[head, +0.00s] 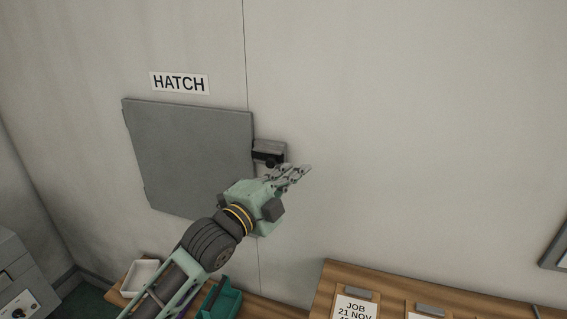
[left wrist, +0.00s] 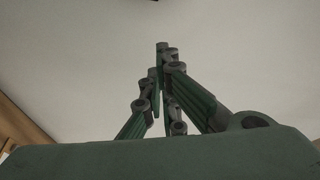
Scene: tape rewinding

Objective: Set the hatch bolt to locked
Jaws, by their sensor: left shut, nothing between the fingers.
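The grey hatch (head: 190,150) is a flat panel on the wall under a white "HATCH" label (head: 179,83). The hatch bolt (head: 268,151) is a small grey and black block at the panel's right edge, with a dark round part low on it. My left gripper (head: 306,172) is shut and empty, just below and to the right of the bolt. Its fingers point right in the head view, and I cannot tell if they touch the bolt. In the left wrist view the shut fingers (left wrist: 162,48) stand against plain wall. My right gripper is not in view.
A white tray (head: 141,277) and a teal bin (head: 222,300) sit low beside my arm. The wall right of the bolt is clear.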

